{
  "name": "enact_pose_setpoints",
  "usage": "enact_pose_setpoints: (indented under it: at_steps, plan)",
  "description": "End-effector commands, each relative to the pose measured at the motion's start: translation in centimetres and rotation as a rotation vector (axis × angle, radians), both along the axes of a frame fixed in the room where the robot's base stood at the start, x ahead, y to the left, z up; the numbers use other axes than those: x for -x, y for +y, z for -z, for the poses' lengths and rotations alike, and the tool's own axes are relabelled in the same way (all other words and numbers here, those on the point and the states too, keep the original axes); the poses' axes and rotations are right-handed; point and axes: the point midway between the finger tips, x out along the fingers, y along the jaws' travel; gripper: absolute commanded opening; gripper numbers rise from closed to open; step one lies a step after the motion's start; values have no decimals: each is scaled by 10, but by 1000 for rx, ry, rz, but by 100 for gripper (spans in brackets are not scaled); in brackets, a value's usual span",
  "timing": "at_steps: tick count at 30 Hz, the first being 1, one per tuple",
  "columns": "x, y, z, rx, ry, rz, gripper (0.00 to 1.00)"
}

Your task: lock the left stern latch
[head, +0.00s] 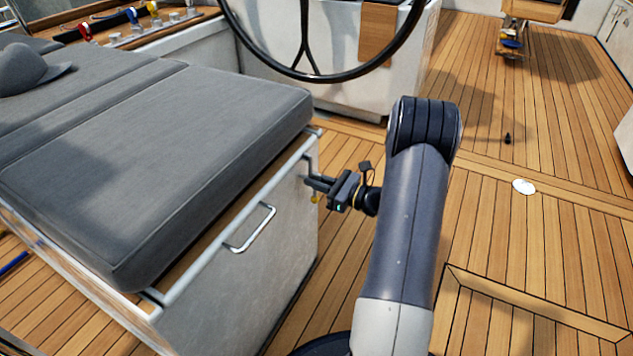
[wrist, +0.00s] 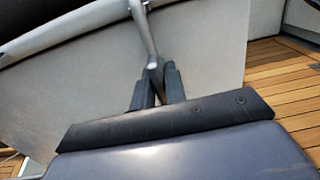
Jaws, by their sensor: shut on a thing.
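The latch shows in the wrist view as a grey metal lever (wrist: 143,34) against the pale locker side, running down from the edge below the cushion. In the head view, a small part of the latch (head: 308,163) shows at the locker's right corner, mostly hidden by the fingers. My gripper (head: 311,181) is at that corner, shut on the latch lever. In the wrist view, its two dark fingers (wrist: 157,88) stand on either side of the lever's lower end. I cannot tell whether the latch is locked.
The pale locker (head: 285,265) has a chrome handle (head: 252,229) and a grey cushion (head: 165,140) on top. A small yellow piece (head: 315,199) shows below my fingers. A black steering wheel (head: 305,77) stands behind. The teak deck (head: 500,220) to the right is largely clear.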

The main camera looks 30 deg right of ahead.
Motion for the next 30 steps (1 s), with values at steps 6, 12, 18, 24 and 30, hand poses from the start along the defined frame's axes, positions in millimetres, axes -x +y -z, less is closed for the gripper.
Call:
enact_pose_setpoints:
  at_steps: [6,12,18,24,30]
  plan:
    - [0,0,0,3,-1,0,0]
    - [0,0,0,2,0,0,25]
    - [0,0,0,1,-1,0,33]
    - [3,-2,-1,0,0,1,33]
    - [26,-20,-3,-2,1,4,33]
